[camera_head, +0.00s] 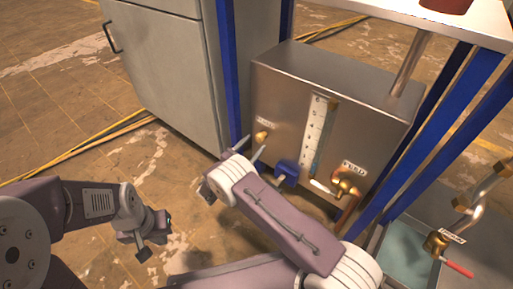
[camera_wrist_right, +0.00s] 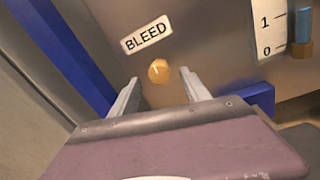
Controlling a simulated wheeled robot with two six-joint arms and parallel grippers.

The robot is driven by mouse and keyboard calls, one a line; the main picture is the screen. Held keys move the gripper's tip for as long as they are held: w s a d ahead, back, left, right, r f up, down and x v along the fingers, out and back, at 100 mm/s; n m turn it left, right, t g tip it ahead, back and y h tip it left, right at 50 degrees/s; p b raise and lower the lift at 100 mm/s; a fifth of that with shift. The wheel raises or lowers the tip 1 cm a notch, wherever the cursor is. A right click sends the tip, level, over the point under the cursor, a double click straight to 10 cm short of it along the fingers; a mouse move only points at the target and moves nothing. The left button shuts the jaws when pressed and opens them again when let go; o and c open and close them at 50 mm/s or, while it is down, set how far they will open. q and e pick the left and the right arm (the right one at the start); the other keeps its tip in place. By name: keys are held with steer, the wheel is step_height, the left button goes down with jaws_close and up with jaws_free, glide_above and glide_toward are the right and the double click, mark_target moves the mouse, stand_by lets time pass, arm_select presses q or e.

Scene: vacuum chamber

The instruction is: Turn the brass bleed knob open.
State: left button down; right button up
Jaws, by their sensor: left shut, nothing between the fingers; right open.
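The brass bleed knob (camera_head: 262,136) is small and round, on the front of a steel box (camera_head: 335,75). In the right wrist view the knob (camera_wrist_right: 158,71) shows a pale mark on its face, under a white BLEED label (camera_wrist_right: 147,35). My right gripper (camera_head: 250,149) is open and empty, its fingers pointing at the panel. In the right wrist view its fingertips (camera_wrist_right: 159,75) appear on either side of the knob, which shows between them with visible gaps. I cannot tell how far the tips are from the panel. My left gripper (camera_head: 143,241) is shut and empty, low over the floor at left.
A gauge (camera_head: 315,135) and a brass FEED valve (camera_head: 345,184) are right of the knob. A blue block (camera_head: 287,172) sits low on the box. A blue post (camera_head: 230,70) and grey cabinet (camera_head: 165,70) stand left. A red-handled valve (camera_head: 437,243) is at lower right.

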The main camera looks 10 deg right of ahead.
steer(key=shift+w+d+f+b, duration=0.2)
steer(key=shift+w+d+b, duration=0.15)
steer(key=shift+w+d, duration=0.2)
steer(key=shift+w+d+r, duration=0.25)
steer(key=shift+w+d, duration=0.05)
steer(key=shift+d, duration=0.1)
jaws_close()
arm_select(q)
steer(key=shift+f, duration=0.85)
